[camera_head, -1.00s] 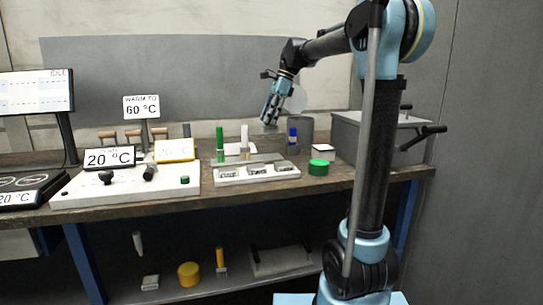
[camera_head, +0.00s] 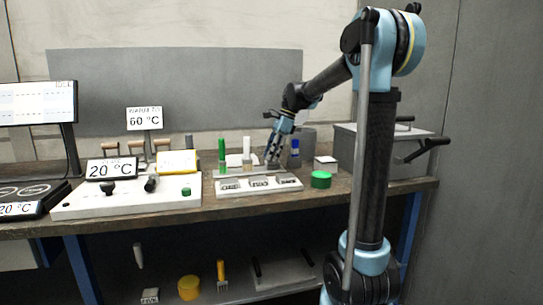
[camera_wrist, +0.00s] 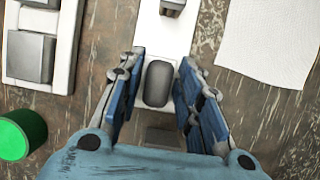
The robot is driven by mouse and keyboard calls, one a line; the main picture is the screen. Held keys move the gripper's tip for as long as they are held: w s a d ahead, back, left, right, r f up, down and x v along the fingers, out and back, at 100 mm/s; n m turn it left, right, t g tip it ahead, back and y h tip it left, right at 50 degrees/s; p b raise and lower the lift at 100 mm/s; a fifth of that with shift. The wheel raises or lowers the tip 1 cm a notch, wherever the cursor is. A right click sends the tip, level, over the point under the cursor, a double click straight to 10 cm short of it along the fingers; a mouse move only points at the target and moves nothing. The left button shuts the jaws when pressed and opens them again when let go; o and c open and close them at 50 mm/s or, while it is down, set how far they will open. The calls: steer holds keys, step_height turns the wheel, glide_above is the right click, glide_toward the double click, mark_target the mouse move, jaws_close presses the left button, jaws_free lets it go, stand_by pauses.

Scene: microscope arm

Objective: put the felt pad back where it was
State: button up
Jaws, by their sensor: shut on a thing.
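My gripper (camera_head: 271,161) is low over the bench, behind the white three-part tray, with its fingers pointing down. In the wrist view my gripper (camera_wrist: 160,85) has its blue-and-dark fingers on both sides of a dark grey, rounded block (camera_wrist: 157,83), which looks like the felt pad. The block appears over a white strip (camera_wrist: 163,35) that runs away between the fingers. I cannot tell whether the block touches the strip. In the head view the block is too small to make out. A greyish-brown piece (camera_wrist: 161,140) shows nearer the palm; I cannot tell what it is.
The white tray (camera_wrist: 10,78) with grey compartments lies left in the wrist view, with a green cylinder (camera_wrist: 22,133) below it. A white sheet (camera_wrist: 268,40) lies right. Green-, white- and blue-topped upright tools (camera_head: 222,150) (camera_head: 246,147) (camera_head: 294,147) stand close to my gripper.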

steer(key=o, duration=1.2)
steer(key=v, duration=1.2)
